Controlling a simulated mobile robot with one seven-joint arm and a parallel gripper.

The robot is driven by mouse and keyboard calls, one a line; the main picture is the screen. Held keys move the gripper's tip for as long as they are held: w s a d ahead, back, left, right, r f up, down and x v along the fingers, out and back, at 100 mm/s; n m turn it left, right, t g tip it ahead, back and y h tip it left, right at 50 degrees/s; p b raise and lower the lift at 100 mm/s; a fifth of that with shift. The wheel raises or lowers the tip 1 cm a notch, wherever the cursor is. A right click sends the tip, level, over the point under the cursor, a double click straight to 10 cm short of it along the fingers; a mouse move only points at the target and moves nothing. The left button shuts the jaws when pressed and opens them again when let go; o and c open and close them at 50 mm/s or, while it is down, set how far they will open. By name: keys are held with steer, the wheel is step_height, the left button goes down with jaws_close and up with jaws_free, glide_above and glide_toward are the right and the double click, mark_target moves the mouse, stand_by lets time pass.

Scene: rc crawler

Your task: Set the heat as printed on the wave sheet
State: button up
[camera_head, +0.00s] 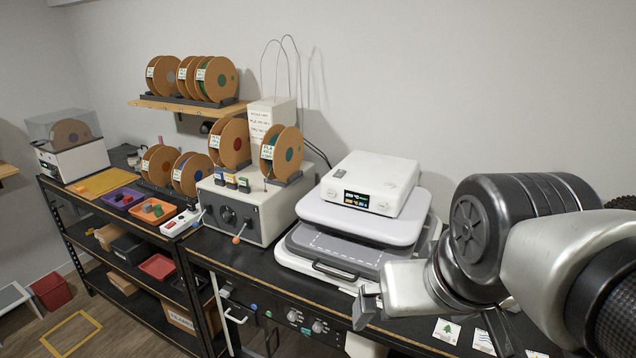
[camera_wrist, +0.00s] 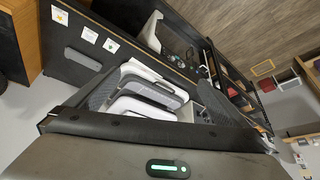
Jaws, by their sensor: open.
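The wave sheet (camera_head: 483,341), a white card with blue wavy lines, lies on the dark bench near its front edge, between a green-tree card (camera_head: 446,331) and a partly hidden third card (camera_head: 535,354). Its fine print is unreadable. The white heat press (camera_head: 362,215) stands behind my gripper, its small display (camera_head: 356,200) lit with two rows too small to read. Its grey bed and front handle (camera_head: 334,272) show. My gripper (camera_head: 367,304) is open and empty, in front of the press's right front corner. The wrist view shows the press between its fingers (camera_wrist: 165,108).
Dark control panel with knobs (camera_head: 318,326) sits under the bench's front edge. A grey box with a dial and levers (camera_head: 238,214) stands left of the press. Spools fill the shelf (camera_head: 190,104) and the bench. Trays and bins sit on the left rack.

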jaws_close()
stand_by(0.5)
stand_by(1.2)
